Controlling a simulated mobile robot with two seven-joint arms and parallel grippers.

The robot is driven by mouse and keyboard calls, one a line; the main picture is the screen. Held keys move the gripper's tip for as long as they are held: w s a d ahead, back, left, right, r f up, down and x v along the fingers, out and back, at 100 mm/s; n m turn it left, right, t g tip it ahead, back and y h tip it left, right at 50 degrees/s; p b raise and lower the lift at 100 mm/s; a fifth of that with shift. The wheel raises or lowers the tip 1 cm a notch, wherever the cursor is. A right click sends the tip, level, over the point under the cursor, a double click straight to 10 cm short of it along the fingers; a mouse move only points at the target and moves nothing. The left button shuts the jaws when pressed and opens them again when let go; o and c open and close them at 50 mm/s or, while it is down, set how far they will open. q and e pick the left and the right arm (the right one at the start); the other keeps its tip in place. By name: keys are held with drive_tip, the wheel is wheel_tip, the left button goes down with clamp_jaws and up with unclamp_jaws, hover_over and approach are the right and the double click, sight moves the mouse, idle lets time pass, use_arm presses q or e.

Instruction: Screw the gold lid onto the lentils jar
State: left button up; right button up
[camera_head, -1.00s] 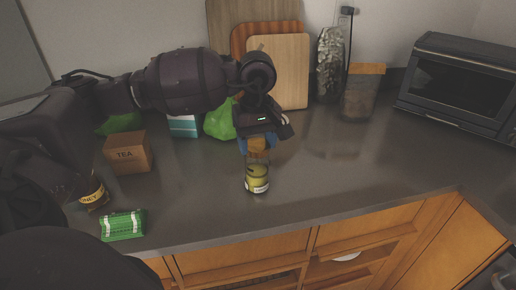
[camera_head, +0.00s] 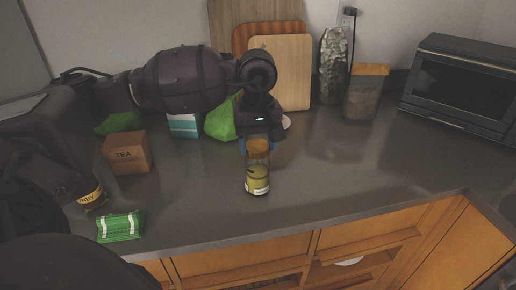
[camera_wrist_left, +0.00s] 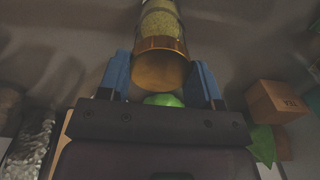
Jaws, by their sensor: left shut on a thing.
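The lentils jar (camera_head: 257,181) stands upright on the counter, clear glass with yellow-green contents and a pale label. The gold lid (camera_head: 258,148) sits at its top, in line with the jar; I cannot tell how tightly it is seated. My left gripper (camera_head: 257,146) is at lid height, shut on the gold lid. In the left wrist view the lid (camera_wrist_left: 161,68) is between the blue fingertips (camera_wrist_left: 163,80), with the jar (camera_wrist_left: 162,22) beyond it. My right gripper is not in view.
Cutting boards (camera_head: 281,72), tall containers (camera_head: 364,93) and a toaster oven (camera_head: 462,88) line the back. The counter right of the jar is clear.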

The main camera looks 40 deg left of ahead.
use_arm(q)
drive_tip(key=shift+f+m+b, duration=0.15)
drive_tip(key=shift+m+b, duration=0.4)
drive_tip(key=shift+m, duration=0.45)
drive_tip(key=shift+f+m+b, duration=0.1)
drive_tip(key=shift+m+b, duration=0.45)
drive_tip(key=shift+m, duration=0.45)
drive_tip(key=shift+m+b, duration=0.35)
drive_tip(key=shift+m, duration=0.35)
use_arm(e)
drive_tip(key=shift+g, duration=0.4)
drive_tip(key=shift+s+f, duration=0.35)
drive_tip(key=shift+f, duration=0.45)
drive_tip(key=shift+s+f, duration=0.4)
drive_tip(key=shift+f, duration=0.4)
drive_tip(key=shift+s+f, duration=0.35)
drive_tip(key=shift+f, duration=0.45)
